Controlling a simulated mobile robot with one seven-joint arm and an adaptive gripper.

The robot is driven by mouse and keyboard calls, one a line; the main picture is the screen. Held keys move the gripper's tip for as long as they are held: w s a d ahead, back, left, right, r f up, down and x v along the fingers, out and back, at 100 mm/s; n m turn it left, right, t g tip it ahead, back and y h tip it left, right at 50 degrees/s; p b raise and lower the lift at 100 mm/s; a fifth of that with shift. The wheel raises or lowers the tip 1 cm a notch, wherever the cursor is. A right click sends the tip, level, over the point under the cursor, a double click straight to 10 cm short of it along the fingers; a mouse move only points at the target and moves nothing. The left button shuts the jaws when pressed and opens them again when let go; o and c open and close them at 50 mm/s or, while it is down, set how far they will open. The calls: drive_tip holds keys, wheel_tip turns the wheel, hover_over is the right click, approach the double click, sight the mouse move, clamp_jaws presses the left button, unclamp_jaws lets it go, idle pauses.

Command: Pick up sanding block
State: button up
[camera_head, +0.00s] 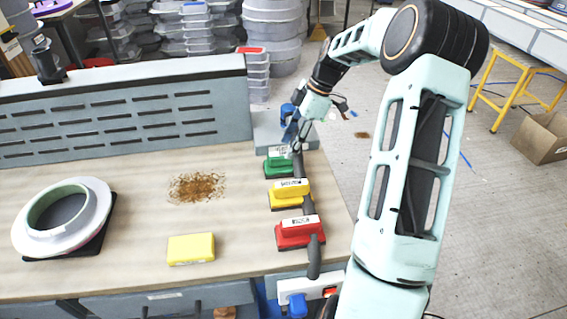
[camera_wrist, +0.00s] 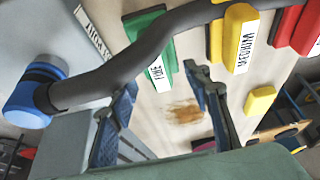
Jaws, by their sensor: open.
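Three labelled sanding blocks sit in a row along the bench's right side. The green block (camera_head: 279,167), marked FINE in the wrist view (camera_wrist: 143,26), is farthest back. The yellow block (camera_head: 288,199), marked MEDIUM in the wrist view (camera_wrist: 233,35), is in the middle. The red block (camera_head: 295,238) is nearest; part of it shows in the wrist view (camera_wrist: 287,25). My gripper (camera_head: 294,150) is open and empty beside and above the green block, fingers pointing down. In the wrist view, the FINE label appears between my fingertips (camera_wrist: 161,78). I cannot tell whether they touch it.
A dark hose (camera_head: 313,258) runs along the blocks and crosses the wrist view. A plain yellow block (camera_head: 190,248), a white ring-shaped mould (camera_head: 96,203) and brown dust (camera_head: 196,186) lie on the bench (camera_head: 150,285). A slotted panel (camera_head: 120,115) stands behind.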

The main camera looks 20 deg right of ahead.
sight(285, 153)
drive_tip(key=p+x, duration=0.1)
drive_tip(key=x, duration=0.4)
drive_tip(key=shift+w+d+f, duration=0.1)
drive_tip(key=shift+w+f, duration=0.1)
drive_tip(key=shift+f+b, duration=0.25)
drive_tip(key=shift+b, duration=0.1)
idle(0.4)
drive_tip(key=c, duration=0.9)
drive_tip(key=shift+o, duration=0.2)
drive_tip(key=shift+r, duration=0.1)
